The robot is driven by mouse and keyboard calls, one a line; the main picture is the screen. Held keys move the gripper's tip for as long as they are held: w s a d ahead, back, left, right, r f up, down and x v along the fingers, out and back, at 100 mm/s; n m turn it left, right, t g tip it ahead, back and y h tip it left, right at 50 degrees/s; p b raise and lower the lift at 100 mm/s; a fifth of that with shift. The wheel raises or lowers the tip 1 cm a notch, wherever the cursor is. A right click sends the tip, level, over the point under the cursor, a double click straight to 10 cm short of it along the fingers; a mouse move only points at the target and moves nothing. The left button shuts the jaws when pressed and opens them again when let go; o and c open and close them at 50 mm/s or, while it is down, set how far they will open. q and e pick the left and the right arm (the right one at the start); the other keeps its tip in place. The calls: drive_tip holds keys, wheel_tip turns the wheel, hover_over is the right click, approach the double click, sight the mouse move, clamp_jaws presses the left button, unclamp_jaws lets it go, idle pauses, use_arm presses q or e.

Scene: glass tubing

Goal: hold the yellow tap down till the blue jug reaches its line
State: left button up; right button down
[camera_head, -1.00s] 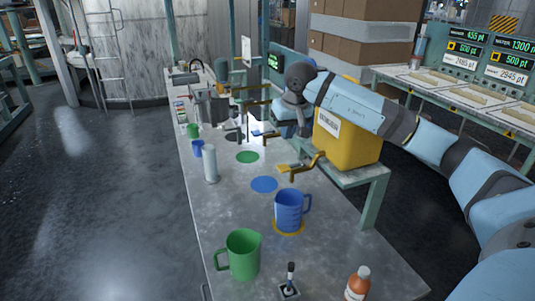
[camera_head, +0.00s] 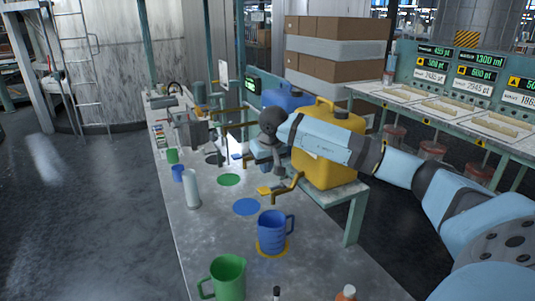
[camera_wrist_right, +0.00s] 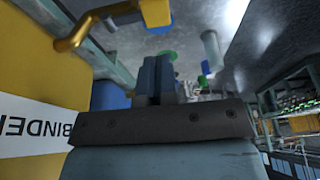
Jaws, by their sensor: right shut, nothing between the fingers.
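The yellow tap (camera_head: 283,187) is a brass pipe with a yellow lever, coming out of a yellow drum (camera_head: 327,155); the wrist view shows its yellow lever (camera_wrist_right: 154,12) at the top edge. The blue jug (camera_head: 271,229) stands upright on a yellow disc (camera_head: 271,251), just below and nearer than the tap in the head view. I cannot make out its line or its level, and no stream shows. My right gripper (camera_head: 264,163) is shut and empty, beyond the tap lever and apart from it; its fingers (camera_wrist_right: 158,80) show together in the wrist view. My left gripper is not in view.
A green jug (camera_head: 228,278) and an orange bottle (camera_head: 346,293) stand at the near end of the bench. A white cylinder (camera_head: 192,189) stands at the left edge. Blue (camera_head: 246,207) and green (camera_head: 229,180) discs lie bare. More taps stand beyond my gripper.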

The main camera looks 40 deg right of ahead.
sight(263, 189)
drive_tip(key=x, duration=0.3)
drive_tip(key=p+x, duration=0.1)
drive_tip(key=x, duration=0.1)
drive_tip(key=shift+s+a+f, duration=0.1)
drive_tip(key=shift+s+f, duration=0.15)
drive_tip(key=shift+f, duration=0.7)
drive_tip(key=shift+f, duration=0.15)
